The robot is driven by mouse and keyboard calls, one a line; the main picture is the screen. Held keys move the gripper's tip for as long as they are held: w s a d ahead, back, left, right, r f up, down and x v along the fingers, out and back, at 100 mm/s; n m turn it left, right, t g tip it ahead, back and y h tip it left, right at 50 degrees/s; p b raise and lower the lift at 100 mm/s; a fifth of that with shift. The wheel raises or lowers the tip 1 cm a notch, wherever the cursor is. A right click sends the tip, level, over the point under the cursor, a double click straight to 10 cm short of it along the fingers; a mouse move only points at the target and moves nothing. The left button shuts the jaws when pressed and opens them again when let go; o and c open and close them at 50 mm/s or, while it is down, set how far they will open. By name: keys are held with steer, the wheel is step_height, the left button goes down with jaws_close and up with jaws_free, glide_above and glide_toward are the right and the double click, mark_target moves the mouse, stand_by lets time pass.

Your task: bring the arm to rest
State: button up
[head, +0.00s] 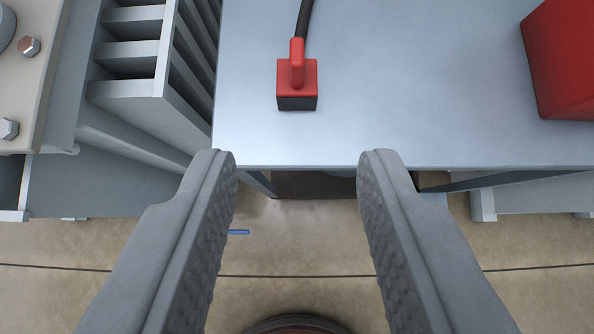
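My gripper (298,165) is open and empty in the head view. Its two grey fingers with textured inner pads stand wide apart at the lower middle of the picture. Past the fingertips is the near edge of a light grey metal table (430,80). The gap between the fingers shows the floor and the table's edge. The rest of my arm is hidden.
On the table are a small red and black block (297,85) with a red handle and black cable, and a larger red object (562,60) at right. A grey slatted rack (150,90) stands left. A blue strip (238,232) lies on the floor (300,255).

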steer(key=s+r+t, duration=0.2)
steer(key=s+r, duration=0.3)
steer(key=s, duration=0.4)
steer(key=s+r+t, duration=0.3)
steer(key=s+r, duration=0.1)
steer(key=s, duration=0.6)
steer(key=s+r+t, duration=0.3)
steer(key=s+r, duration=0.2)
steer(key=s, duration=0.4)
steer(key=shift+s+r, duration=0.3)
steer(key=shift+r, duration=0.05)
